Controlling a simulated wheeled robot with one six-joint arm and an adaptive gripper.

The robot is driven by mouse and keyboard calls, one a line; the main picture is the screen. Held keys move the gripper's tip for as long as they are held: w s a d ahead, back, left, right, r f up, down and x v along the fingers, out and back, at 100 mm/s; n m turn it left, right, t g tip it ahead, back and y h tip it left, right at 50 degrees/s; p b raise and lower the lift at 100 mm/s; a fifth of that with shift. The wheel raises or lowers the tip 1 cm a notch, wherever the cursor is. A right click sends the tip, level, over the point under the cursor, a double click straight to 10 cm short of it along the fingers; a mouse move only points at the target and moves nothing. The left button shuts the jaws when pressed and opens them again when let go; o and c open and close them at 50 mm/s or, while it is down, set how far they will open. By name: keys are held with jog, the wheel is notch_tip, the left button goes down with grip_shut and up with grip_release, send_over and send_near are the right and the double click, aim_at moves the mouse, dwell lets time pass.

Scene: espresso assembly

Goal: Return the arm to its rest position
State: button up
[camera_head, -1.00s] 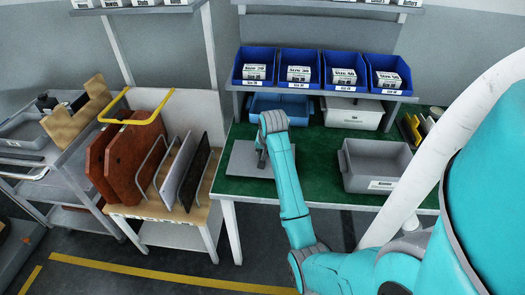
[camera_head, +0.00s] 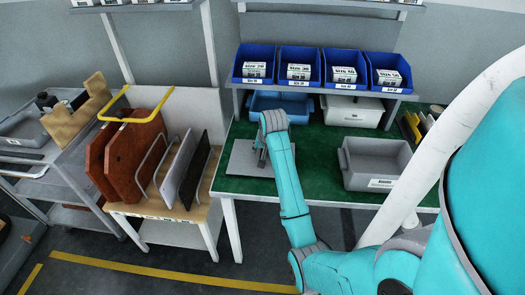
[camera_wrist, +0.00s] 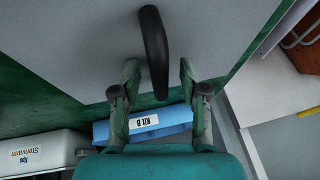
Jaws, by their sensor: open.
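My arm (camera_head: 291,190) reaches forward over the green worktable (camera_head: 318,165), its wrist bent down above a flat grey plate (camera_head: 242,172). In the wrist view the two fingers of my gripper (camera_wrist: 158,74) are spread apart. A black curved handle (camera_wrist: 153,40) rises from the grey plate (camera_wrist: 75,45), and its near end shows between the fingers. Both fingers look apart from the handle, with a gap on each side. In the head view my wrist largely hides the gripper and the handle.
A grey bin (camera_head: 373,165) stands to the right on the table. A blue bin (camera_head: 285,103) and a white bin (camera_head: 352,111) sit behind, under a shelf of blue bins (camera_head: 299,72). A rack with upright panels (camera_head: 178,175) stands at the left.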

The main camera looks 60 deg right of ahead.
jog(key=v, duration=0.7)
jog(key=shift+r, duration=0.15)
jog(key=shift+s, duration=0.1)
